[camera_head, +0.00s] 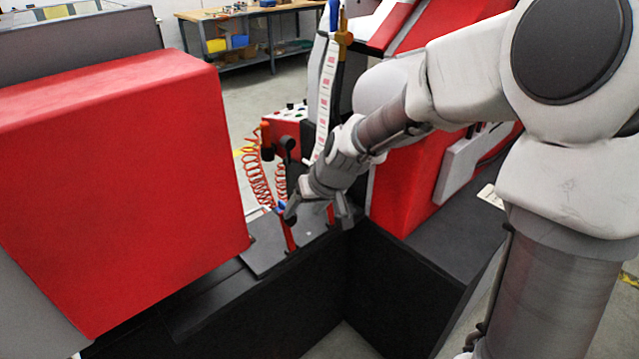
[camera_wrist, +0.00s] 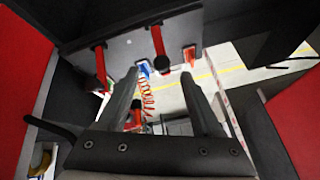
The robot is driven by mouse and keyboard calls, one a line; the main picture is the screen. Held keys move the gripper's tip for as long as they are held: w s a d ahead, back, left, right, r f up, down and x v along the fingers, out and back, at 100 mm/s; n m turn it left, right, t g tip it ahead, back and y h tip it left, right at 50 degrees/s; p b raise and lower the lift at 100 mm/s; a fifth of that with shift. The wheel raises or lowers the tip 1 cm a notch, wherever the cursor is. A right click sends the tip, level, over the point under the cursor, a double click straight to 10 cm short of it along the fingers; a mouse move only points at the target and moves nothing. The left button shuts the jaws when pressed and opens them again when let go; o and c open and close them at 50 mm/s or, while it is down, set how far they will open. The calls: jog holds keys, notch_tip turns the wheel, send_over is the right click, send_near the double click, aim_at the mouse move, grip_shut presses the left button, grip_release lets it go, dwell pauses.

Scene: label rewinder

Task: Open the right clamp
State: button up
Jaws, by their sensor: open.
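Two red clamp levers show on the dark plate between the red machine housings. In the head view the left lever (camera_head: 289,236) stands beside my gripper (camera_head: 317,208), and the right lever (camera_head: 331,214) shows partly between its fingers. In the wrist view one lever (camera_wrist: 101,68) is left of my gripper (camera_wrist: 161,78). The other lever (camera_wrist: 158,42) lies ahead, across the gap between the fingertips. My gripper is open and empty, with the fingers pointing at the plate. I cannot tell whether the fingers touch a lever.
A large red housing (camera_head: 120,150) is close on the left and another red housing (camera_head: 408,185) on the right. Coiled orange hoses (camera_head: 257,180) hang behind the plate. A white label strip (camera_head: 325,95) runs upward behind my wrist. A workbench (camera_head: 240,50) stands far back.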

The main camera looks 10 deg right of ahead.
jog(key=p+v, duration=0.2)
jog(key=v, duration=0.8)
